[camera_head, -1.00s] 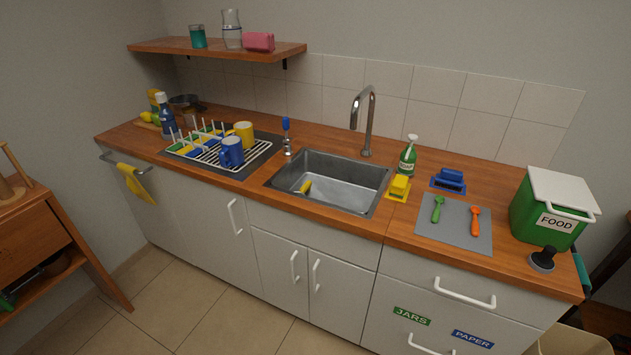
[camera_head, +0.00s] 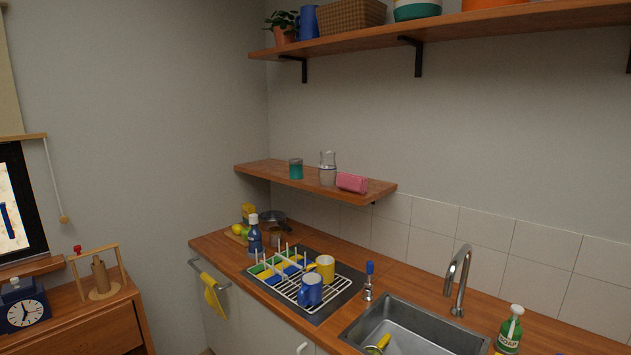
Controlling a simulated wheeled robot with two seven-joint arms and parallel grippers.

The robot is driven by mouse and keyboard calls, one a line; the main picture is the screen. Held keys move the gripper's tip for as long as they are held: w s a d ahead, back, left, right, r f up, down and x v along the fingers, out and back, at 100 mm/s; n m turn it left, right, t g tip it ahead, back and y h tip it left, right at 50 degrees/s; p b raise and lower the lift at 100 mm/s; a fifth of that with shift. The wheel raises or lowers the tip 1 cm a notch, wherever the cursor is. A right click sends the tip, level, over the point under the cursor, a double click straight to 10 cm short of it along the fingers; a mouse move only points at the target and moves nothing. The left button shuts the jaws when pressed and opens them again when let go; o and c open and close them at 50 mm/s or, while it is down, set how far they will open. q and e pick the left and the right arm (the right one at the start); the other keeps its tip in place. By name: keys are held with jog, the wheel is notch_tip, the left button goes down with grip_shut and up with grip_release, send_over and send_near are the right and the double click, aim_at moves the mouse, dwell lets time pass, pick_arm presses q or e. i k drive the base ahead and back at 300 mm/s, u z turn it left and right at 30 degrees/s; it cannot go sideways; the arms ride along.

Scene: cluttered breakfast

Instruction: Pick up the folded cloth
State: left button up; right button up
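A pink block-like item (camera_head: 352,183) that looks like a folded cloth lies at the right end of the lower wooden shelf (camera_head: 302,184). A yellow cloth (camera_head: 213,296) hangs over the rail (camera_head: 197,267) on the cabinet front at the lower left of the counter. Neither of my grippers shows in the head view.
A glass jar (camera_head: 327,168) and a teal cup (camera_head: 296,169) stand left of the pink item. An upper shelf (camera_head: 455,27) with a basket (camera_head: 351,15) hangs above. Below are a dish rack (camera_head: 334,293) with mugs, a sink (camera_head: 408,338) and a tall faucet (camera_head: 459,279).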

aim_at(355, 183)
jog(key=u, duration=0.75)
jog(key=i, duration=2.25)
jog(key=z, duration=0.45)
